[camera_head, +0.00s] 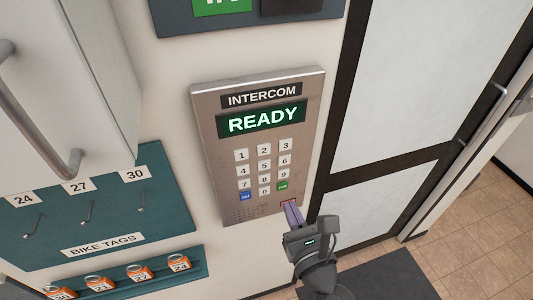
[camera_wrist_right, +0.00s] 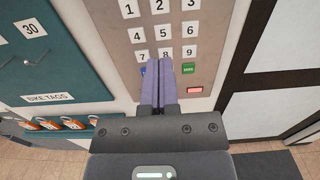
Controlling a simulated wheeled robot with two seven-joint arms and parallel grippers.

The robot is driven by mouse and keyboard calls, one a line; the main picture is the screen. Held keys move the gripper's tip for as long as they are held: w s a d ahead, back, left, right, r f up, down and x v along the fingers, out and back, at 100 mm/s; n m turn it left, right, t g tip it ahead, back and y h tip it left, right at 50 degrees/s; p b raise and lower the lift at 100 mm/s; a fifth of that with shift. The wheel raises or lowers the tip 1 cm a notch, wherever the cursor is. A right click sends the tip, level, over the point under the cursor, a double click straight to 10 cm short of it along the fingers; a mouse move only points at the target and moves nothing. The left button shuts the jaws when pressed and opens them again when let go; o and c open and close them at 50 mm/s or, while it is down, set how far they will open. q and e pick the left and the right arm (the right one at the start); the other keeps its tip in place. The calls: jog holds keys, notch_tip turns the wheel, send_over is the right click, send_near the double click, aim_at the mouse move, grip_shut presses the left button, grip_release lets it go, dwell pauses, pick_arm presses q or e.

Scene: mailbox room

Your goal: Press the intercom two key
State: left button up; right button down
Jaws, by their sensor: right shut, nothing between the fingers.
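The intercom (camera_head: 212,150) is a grey metal panel on the wall with a lit green READY display (camera_head: 264,120) and a white keypad. The two key (camera_head: 264,149) is in the middle of the top row. It also shows in the right wrist view (camera_wrist_right: 159,4), near the top edge. My right gripper (camera_head: 291,208) is shut and empty at the panel's lower right, below the keypad. In the right wrist view its purple fingers (camera_wrist_right: 159,64) point up at the panel and hide the zero key. I cannot tell if they touch it. My left gripper is out of view.
A teal board with hooks labelled BIKE TAGS (camera_head: 103,243) and a rail with orange tags (camera_head: 139,274) are left of the intercom. A white cabinet door with a metal handle (camera_head: 45,140) juts out at upper left. A black-framed door (camera_head: 400,90) is on the right.

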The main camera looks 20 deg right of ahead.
aim_at(265, 149)
jog(key=w, duration=0.9)
jog(key=w+p, duration=0.1)
jog(key=w, duration=0.3)
jog(key=shift+w+a, duration=0.25)
jog(key=shift+w, duration=0.05)
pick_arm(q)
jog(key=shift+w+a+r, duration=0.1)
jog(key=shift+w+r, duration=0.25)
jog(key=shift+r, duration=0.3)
pick_arm(e)
jog(key=shift+w, duration=0.35)
jog(key=shift+w, duration=0.3)
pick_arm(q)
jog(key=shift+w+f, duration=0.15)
pick_arm(e)
jog(key=shift+w+r, duration=0.1)
jog(key=shift+r, duration=0.1)
jog(key=shift+d, duration=0.1)
